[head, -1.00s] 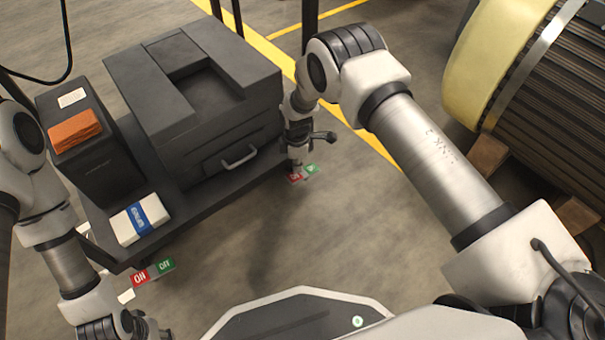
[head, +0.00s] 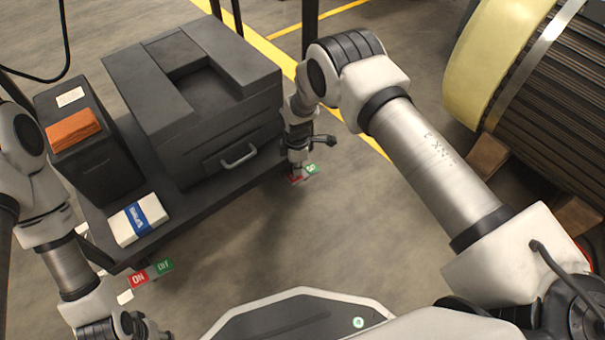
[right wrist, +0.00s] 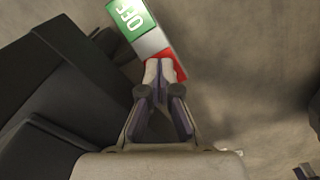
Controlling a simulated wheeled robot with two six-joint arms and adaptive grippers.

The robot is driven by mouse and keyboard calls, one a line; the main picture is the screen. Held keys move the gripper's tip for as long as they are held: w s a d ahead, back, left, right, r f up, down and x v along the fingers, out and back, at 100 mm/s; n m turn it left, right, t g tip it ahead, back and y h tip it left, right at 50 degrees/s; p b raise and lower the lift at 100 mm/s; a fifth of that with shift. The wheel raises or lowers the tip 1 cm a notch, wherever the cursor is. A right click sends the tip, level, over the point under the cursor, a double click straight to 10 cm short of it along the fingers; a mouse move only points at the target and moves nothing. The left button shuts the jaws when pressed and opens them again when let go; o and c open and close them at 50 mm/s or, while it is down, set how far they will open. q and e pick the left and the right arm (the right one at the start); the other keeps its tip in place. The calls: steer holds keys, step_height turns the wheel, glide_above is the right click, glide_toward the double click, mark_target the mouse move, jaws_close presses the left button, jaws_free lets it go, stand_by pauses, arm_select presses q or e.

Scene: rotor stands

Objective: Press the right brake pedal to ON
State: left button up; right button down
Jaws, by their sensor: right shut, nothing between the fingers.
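The right brake pedal (head: 311,170) is at the cart's near right corner, low over the floor. It has a green end and a red end; the red one is partly hidden by my gripper in the head view. In the right wrist view the pedal (right wrist: 150,43) shows its green OFF end at the top and its red end under my fingertips. My right gripper (right wrist: 161,70) is shut and empty, pointing down at the red end. I cannot tell whether it touches. My left gripper (head: 150,328) is at the lower left, cut off and unclear.
The dark cart (head: 205,208) carries a large grey case (head: 215,125), a black box with an orange block (head: 72,130), and a white package (head: 136,218). A left pedal (head: 150,272) shows red ON and green OFF. A big rotor (head: 535,80) lies at right. Floor between is clear.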

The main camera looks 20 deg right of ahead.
steer(key=shift+f+b, duration=0.5)
steer(key=shift+f, duration=0.3)
stand_by(0.4)
steer(key=shift+r, duration=0.25)
step_height(320, 180, up, 7)
steer(key=p, duration=0.6)
steer(key=shift+f+p, duration=0.15)
steer(key=shift+p, duration=0.15)
steer(key=shift+f, duration=0.1)
